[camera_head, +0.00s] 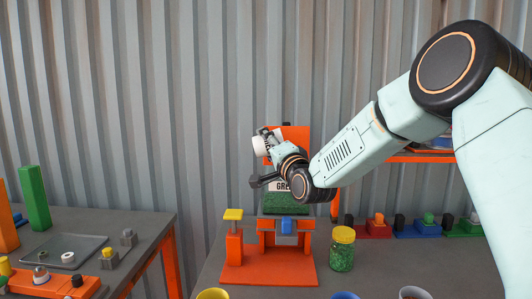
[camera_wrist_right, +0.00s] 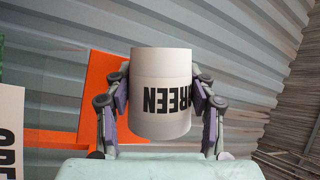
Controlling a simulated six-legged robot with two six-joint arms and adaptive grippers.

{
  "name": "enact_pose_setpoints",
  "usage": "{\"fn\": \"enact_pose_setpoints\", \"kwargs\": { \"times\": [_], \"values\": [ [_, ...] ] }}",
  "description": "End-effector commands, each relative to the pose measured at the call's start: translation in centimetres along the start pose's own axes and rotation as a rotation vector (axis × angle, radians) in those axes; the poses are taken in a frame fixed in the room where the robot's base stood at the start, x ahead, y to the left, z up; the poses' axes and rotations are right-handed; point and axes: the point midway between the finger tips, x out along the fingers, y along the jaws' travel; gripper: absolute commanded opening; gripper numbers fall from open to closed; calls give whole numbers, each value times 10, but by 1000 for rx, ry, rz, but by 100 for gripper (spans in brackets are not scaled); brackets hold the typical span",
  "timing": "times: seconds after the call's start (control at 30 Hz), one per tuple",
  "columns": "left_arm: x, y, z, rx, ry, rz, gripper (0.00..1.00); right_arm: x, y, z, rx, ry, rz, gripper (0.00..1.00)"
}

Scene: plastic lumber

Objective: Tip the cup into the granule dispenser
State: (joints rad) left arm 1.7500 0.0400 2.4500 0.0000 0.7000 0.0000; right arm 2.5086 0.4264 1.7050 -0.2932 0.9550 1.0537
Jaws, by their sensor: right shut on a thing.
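The granule dispenser (camera_head: 268,271) is orange, with a clear hopper of green granules (camera_head: 284,203) and a label partly hidden by my right wrist. My right gripper (camera_head: 267,138) is above the hopper, in front of the orange back panel. It is shut on a white cup (camera_head: 259,146), which looks tilted. In the right wrist view, the cup (camera_wrist_right: 161,75) sits between both fingers, its black GREEN lettering upside down. I cannot see into the cup or tell whether granules are falling. My left gripper is not in view.
A yellow-lidded jar of green granules (camera_head: 342,249) stands right of the dispenser. A yellow-topped orange post (camera_head: 234,240) is at its left. Cups line the table's front edge. A left table (camera_head: 130,221) holds a grey tray (camera_head: 45,254) and colored blocks. Colored holders (camera_head: 417,230) stand behind right.

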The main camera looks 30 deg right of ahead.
Motion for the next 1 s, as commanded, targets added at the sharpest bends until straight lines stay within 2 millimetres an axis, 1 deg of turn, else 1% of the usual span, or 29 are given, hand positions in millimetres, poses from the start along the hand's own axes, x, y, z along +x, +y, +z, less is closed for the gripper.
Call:
{"fn": "enact_pose_setpoints", "kwargs": {
  "times": [0.03,1.0],
  "values": [
    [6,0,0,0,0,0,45,0,1,0,15,7,-9,21],
    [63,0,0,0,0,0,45,-5,-7,-18,390,147,-164,21]
  ]
}}
